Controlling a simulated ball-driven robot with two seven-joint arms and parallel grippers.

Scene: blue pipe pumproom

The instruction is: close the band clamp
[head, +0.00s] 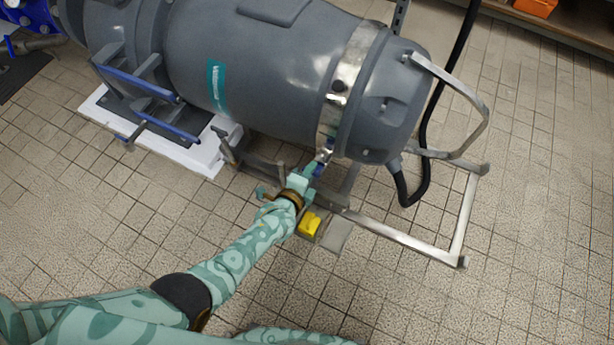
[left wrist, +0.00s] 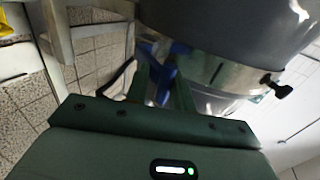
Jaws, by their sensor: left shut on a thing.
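The band clamp (head: 354,55) is a shiny metal band around the grey pump body (head: 250,65), near its right end. A dark knob (head: 338,86) sits on the band; a similar knob shows in the left wrist view (left wrist: 278,88). A blue latch lever (head: 323,156) is at the band's lower end. My left gripper (head: 315,170) reaches up to it from below. In the left wrist view, the green fingers are shut on the blue lever (left wrist: 166,72), with the metal band (left wrist: 212,72) just behind. The lever's exact angle is partly hidden by the fingers. My right gripper is out of view.
A metal tube frame (head: 400,238) surrounds the pump's right end. A black cable (head: 425,150) loops down beside it. A yellow object (head: 309,223) lies below my left gripper. A white base plate (head: 200,158) is at left. The tiled floor in front is mostly clear.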

